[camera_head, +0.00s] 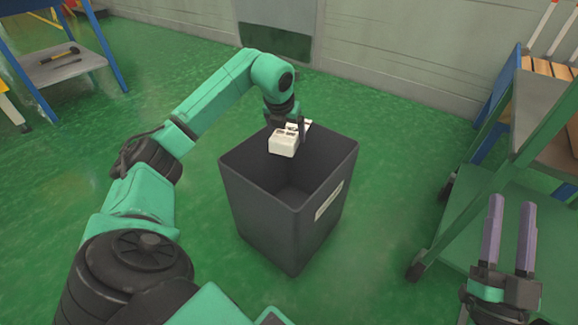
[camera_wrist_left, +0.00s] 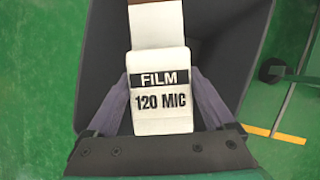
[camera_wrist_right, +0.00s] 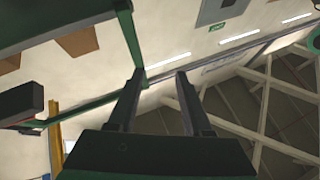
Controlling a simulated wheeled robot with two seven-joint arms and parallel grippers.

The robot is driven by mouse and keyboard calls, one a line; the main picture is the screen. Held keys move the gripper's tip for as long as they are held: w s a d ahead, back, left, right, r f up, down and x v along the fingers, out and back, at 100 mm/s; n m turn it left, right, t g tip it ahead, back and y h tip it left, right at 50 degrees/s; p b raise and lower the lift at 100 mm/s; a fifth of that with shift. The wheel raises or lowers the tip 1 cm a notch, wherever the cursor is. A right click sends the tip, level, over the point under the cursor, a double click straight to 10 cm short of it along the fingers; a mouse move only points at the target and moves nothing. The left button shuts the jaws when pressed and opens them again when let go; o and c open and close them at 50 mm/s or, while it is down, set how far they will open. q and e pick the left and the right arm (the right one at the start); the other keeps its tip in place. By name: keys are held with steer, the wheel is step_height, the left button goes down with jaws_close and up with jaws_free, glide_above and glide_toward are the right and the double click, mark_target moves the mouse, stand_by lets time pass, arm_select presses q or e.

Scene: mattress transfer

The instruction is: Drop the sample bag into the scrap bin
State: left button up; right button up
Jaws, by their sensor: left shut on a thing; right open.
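The sample bag (camera_head: 284,143) is a small white packet held over the far part of the scrap bin's opening. In the left wrist view the bag (camera_wrist_left: 161,92) shows the words "FILM" and "120 MIC". My left gripper (camera_head: 291,128) is shut on it, with one finger on each side of the bag. The scrap bin (camera_head: 268,210) is a dark grey, open-topped box on the floor with a pale label on its side. The bin wall (camera_wrist_left: 105,65) surrounds the bag in the left wrist view. My right gripper (camera_head: 509,235) is open and empty at the lower right, fingers pointing up.
A green wheeled cart (camera_head: 495,215) stands to the right, near my right gripper. A blue-legged table (camera_head: 60,65) with a hammer on its shelf is at the far left. Green floor (camera_head: 395,150) is clear between bin and cart.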

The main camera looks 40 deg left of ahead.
arm_select(q)
steer(key=o, duration=1.2)
